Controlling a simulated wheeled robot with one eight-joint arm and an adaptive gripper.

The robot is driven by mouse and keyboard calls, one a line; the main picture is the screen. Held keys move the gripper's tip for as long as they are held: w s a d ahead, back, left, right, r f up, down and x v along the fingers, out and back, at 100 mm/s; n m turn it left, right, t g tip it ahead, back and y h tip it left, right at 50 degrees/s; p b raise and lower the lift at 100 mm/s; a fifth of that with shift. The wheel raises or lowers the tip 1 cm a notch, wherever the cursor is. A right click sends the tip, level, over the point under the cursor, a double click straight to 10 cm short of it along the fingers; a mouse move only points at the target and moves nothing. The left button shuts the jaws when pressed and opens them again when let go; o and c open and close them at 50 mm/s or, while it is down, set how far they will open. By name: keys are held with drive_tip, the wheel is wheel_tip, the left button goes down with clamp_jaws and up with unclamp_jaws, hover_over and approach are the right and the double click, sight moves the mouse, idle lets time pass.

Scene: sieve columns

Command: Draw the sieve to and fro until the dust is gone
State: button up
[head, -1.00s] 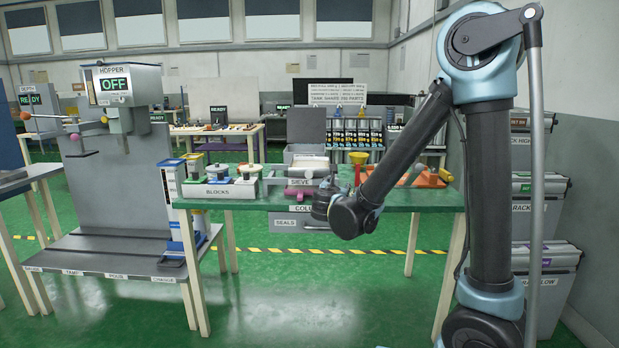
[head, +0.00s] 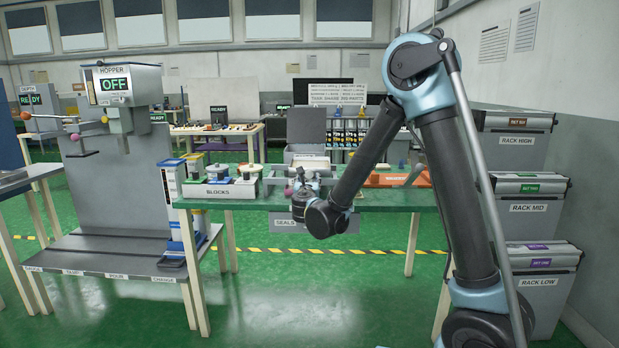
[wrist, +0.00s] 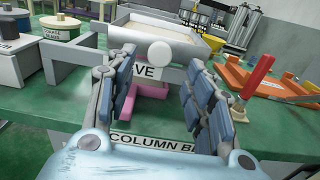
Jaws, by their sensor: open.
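The sieve (wrist: 158,36) is a pale, shallow tray with a beige surface, on the green table behind a label ending in "VE". A round white knob (wrist: 159,54) sticks out at its front. My gripper (wrist: 160,72) is open, with one finger on each side of the picture around the knob's line; I cannot tell if the knob is between the tips or just beyond them. A pink part (wrist: 150,103) lies below, between the fingers. In the head view my gripper (head: 303,184) is at the table's front edge and hides much of the sieve (head: 310,162).
The hopper (head: 123,84) reads OFF. Bare green tabletop (wrist: 50,108) shows at the front left.

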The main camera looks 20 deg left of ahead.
sight(309, 175)
drive_tip(key=x, duration=0.8)
drive_tip(key=shift+w, duration=0.4)
clamp_jaws()
